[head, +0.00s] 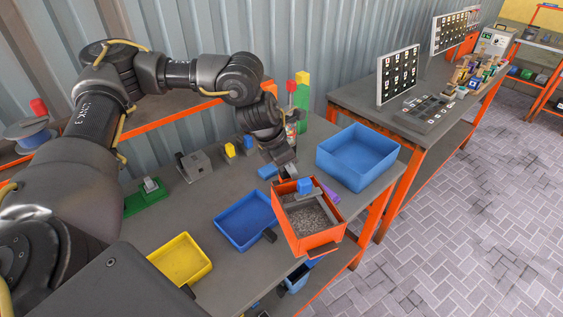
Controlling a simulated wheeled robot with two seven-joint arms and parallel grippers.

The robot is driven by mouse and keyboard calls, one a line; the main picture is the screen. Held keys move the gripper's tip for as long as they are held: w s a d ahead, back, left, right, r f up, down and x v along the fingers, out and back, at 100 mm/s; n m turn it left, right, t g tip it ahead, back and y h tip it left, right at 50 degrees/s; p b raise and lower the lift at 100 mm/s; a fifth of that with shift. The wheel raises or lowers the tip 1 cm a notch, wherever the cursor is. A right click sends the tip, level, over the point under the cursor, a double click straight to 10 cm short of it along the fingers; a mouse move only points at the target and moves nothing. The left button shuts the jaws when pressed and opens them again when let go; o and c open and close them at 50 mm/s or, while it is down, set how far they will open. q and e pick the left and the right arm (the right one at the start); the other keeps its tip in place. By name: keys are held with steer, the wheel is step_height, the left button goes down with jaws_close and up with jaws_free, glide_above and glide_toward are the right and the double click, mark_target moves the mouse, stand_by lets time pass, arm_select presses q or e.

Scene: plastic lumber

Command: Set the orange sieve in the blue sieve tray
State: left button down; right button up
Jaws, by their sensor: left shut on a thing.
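The orange sieve (322,241) is a square orange box with grey granules inside, right of the table's middle. My left gripper (287,172) reaches down to its far edge and is shut on it; the fingertips are partly hidden. The sieve overlaps the right side of a shallow blue tray (236,222) in the picture and looks raised, though its exact height is hard to tell. This blue tray, which looks like the blue sieve tray, is empty where it shows. My right gripper is out of view.
A yellow tray (180,259) lies at the front left. A deeper blue bin (357,158) stands at the right corner. A green piece (148,198) is at the left.

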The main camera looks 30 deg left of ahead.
arm_select(q)
steer(key=shift+w+a+f+m+g+h+b, duration=0.15)
steer(key=shift+w+a+f+m+g+h, duration=0.4)
steer(key=shift+m, duration=1.65)
steer(key=shift+w+a+f+m+g+h+b, duration=0.25)
steer(key=shift+a+m+g, duration=0.6)
steer(key=shift+m, duration=1.35)
steer(key=shift+w+a+f+m+g+h+b, duration=0.2)
steer(key=shift+w+a+m+g, duration=0.5)
steer(key=shift+m, duration=1.5)
steer(key=shift+s+d+f, duration=0.1)
steer(key=shift+s+f, duration=0.05)
steer(key=shift+s, duration=0.1)
step_height(320, 180, down, 5)
steer(key=b, duration=0.3)
steer(key=shift+b, duration=0.4)
steer(key=shift+d+p, duration=0.2)
steer(key=shift+p, duration=0.25)
